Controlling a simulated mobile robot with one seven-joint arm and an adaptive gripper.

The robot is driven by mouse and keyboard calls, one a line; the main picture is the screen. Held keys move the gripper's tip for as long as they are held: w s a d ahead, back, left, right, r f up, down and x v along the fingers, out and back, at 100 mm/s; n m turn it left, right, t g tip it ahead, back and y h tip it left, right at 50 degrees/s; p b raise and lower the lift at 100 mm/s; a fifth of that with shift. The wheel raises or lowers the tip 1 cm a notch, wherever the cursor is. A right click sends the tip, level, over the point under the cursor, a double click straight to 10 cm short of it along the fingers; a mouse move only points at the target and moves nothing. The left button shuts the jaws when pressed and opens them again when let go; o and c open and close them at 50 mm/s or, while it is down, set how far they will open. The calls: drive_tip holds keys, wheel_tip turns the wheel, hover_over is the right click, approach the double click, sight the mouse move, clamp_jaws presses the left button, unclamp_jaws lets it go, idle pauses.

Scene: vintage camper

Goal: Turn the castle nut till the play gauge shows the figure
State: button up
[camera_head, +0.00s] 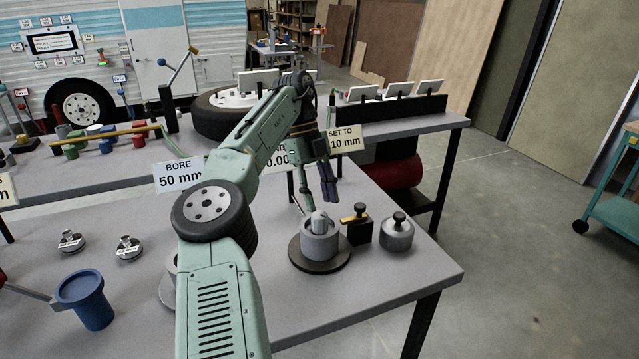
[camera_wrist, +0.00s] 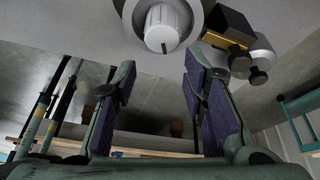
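A light grey fluted piece (camera_head: 319,222), which looks like the castle nut, sits on top of a grey cylinder (camera_head: 319,243) on a dark round base. It shows at the top of the wrist view (camera_wrist: 163,24) with a dark mark on its face. My gripper (camera_head: 329,188) hangs above it, apart from it. In the wrist view my gripper (camera_wrist: 155,95) is open, with nothing between the fingers. A white sign (camera_head: 277,155) behind my arm shows part of a figure, "0.00"; the rest is hidden. I cannot tell if it is the play gauge.
A black block with a yellow bar (camera_head: 359,230) stands close right of the cylinder. A grey pot with a black knob (camera_head: 397,233) is further right, near the table edge. Signs read "SET TO 10 mm" (camera_head: 344,139) and "BORE 50 mm" (camera_head: 179,176). A blue cup (camera_head: 85,301) stands at left.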

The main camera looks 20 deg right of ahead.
sight(320, 215)
drive_tip(key=shift+r, duration=2.15)
